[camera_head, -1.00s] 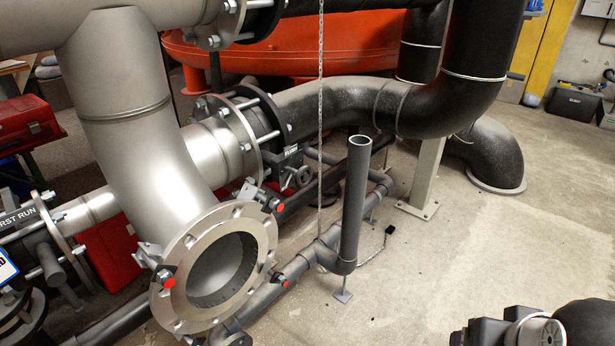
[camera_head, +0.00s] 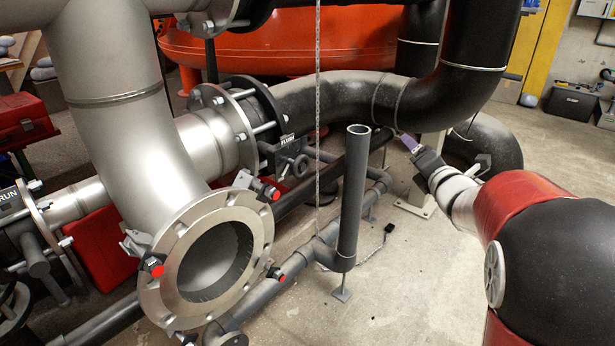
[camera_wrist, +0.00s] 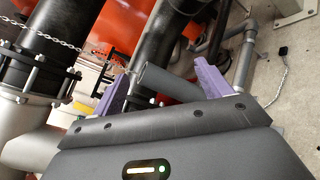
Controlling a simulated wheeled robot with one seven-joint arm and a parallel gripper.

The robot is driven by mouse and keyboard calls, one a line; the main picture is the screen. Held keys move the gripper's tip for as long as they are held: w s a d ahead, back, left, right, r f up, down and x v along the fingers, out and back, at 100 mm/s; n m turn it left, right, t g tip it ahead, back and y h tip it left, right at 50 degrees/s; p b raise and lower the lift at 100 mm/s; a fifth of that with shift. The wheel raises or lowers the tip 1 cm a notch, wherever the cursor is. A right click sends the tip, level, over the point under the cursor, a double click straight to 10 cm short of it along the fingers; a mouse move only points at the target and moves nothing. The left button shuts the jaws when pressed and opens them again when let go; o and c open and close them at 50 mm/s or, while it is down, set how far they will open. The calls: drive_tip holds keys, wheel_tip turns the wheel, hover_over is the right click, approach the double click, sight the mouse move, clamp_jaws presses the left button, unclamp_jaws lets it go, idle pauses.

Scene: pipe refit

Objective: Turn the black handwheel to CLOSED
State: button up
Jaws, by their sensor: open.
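The label is too small to read surely, and I cannot tell the wheel's turn position. My gripper (camera_head: 408,141) is to the right of the wheel and apart from it, beyond the upright grey pipe. In the wrist view my gripper (camera_wrist: 161,70) has its two purple fingers spread, with nothing held between them. I cannot make out the handwheel surely in the wrist view.
An open-topped grey pipe (camera_head: 354,195) stands between the wheel and my arm. A chain (camera_head: 318,100) hangs just right of the wheel. A large black pipe (camera_head: 330,100) runs behind. A big open flange (camera_head: 150,285) is at front left. The concrete floor at right is mostly clear.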

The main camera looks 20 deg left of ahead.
drive_tip(key=a+f+n+g+y, duration=0.35)
drive_tip(key=a+n+y, duration=0.25)
drive_tip(key=a+n, duration=0.5)
drive_tip(key=n+g+y+b, duration=0.1)
drive_tip(key=n+g+y, duration=0.2)
drive_tip(key=n+g, duration=0.45)
approach(304, 168)
drive_tip(key=a+n+t, duration=0.2)
drive_tip(key=x, duration=0.7)
drive_tip(key=shift+s+a+f, duration=0.1)
drive_tip(key=shift+s+f, duration=0.05)
drive_tip(key=shift+f, duration=0.15)
drive_tip(key=c, duration=1)
